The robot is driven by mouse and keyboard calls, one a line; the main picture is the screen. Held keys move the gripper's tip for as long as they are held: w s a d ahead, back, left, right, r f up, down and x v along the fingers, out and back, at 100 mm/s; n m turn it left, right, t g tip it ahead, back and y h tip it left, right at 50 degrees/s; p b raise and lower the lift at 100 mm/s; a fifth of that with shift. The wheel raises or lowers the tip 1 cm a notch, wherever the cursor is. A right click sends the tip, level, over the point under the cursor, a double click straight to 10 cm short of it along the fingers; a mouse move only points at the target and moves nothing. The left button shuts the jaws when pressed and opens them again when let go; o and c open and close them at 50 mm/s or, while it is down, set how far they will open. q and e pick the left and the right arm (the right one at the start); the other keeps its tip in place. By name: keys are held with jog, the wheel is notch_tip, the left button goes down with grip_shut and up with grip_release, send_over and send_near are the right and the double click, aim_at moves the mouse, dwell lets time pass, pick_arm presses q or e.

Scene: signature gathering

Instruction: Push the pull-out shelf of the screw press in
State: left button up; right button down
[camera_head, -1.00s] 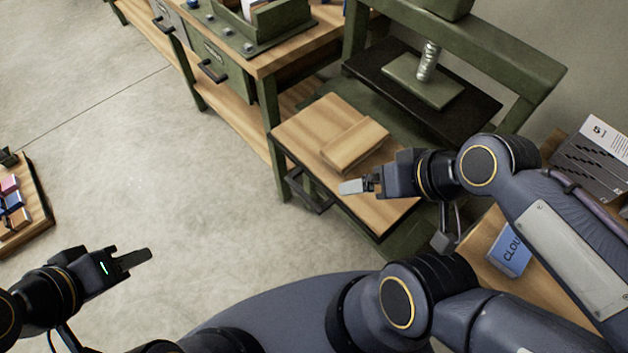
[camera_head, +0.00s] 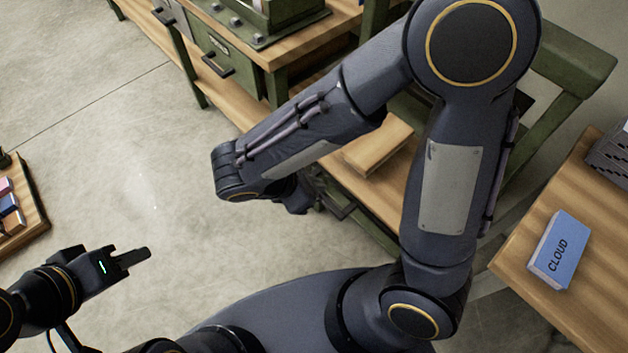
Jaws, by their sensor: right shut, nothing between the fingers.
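The pull-out shelf (camera_head: 374,207) of the green screw press is a wooden board, sticking out towards me, with a dark handle (camera_head: 338,207) on its front. My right arm covers much of the shelf and most of the press. My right gripper (camera_head: 299,196) is close to the handle at the shelf's front left; its fingers are mostly hidden, and I cannot tell whether it touches. It is shut and empty. My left gripper (camera_head: 132,258) is over the floor at the lower left, far from the shelf, with its fingers seen edge-on.
A wooden block (camera_head: 378,148) lies on the shelf. A green workbench with drawers (camera_head: 222,60) stands behind. A wooden table (camera_head: 590,210) with a blue CLOUD box (camera_head: 559,250) is at the right. A wooden tray (camera_head: 38,212) is at the left edge. Floor between is clear.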

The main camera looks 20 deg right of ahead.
jog(key=w+d+f+n+t, duration=0.1)
jog(key=w+d+f+n, duration=0.1)
jog(key=f, duration=0.7)
jog(key=shift+w+d+n+t+h+b, duration=0.4)
jog(key=shift+w+d, duration=0.3)
jog(key=shift+w, duration=0.45)
jog(key=w+d, duration=0.3)
jog(key=d, duration=0.4)
jog(key=w+d+b, duration=0.1)
jog(key=w+d, duration=0.2)
jog(key=d, duration=0.5)
jog(key=w+d+b, duration=0.1)
jog(key=w+d, duration=0.2)
jog(key=d, duration=0.5)
jog(key=shift+w+d, duration=0.15)
jog(key=shift+w, duration=0.15)
jog(key=shift+d+r, duration=0.1)
jog(key=shift+d, duration=0.15)
jog(key=shift+w, duration=0.1)
jog(key=shift+r, duration=0.1)
